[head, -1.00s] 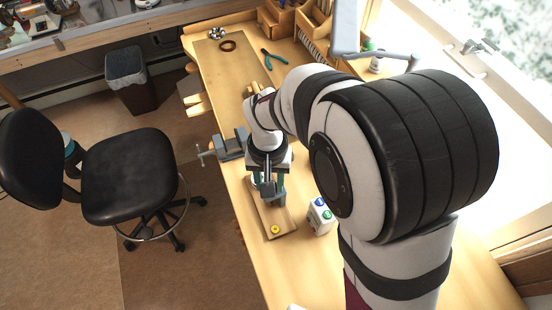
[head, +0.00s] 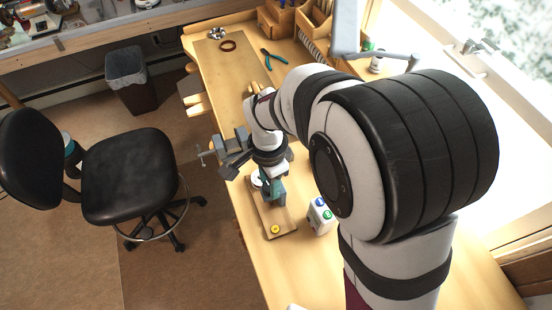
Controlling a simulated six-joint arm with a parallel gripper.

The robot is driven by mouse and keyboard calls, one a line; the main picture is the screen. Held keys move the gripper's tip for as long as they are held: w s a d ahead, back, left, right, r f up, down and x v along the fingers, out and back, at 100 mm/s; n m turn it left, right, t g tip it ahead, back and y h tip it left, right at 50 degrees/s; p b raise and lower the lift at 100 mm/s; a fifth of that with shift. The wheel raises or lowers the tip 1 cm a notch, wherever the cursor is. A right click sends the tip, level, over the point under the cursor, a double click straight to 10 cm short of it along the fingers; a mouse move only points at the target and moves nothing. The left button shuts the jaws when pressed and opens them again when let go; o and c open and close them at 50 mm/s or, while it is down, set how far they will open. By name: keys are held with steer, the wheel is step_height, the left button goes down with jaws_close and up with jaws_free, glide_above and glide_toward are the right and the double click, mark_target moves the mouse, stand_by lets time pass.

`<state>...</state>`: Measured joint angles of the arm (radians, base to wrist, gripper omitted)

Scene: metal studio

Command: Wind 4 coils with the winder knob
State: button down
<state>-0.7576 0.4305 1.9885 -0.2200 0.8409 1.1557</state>
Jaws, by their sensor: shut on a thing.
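The winder stands on a narrow wooden board (head: 285,226) on the workbench. A yellow round piece (head: 275,229) sits at the board's near end. My gripper (head: 270,192) points down over the far half of the board and is shut at the winder. The knob itself is hidden by my gripper and wrist. A teal part (head: 275,187) shows at the fingers, and a white round part (head: 257,179) shows just left of them. I cannot make out the wire or count any coils.
A white box with blue and green tops (head: 320,216) stands close to the right of the board. A grey vise (head: 230,145) is at the bench's left edge by my wrist. Pliers (head: 273,58) and a brown ring (head: 227,46) lie farther back.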

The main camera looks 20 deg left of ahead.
steer(key=m, duration=0.4)
steer(key=shift+m, duration=0.3)
steer(key=m, duration=0.5)
steer(key=shift+m, duration=0.3)
steer(key=m, duration=0.5)
steer(key=shift+m, duration=2.4)
steer(key=shift+c, duration=2.3)
jaws_free()
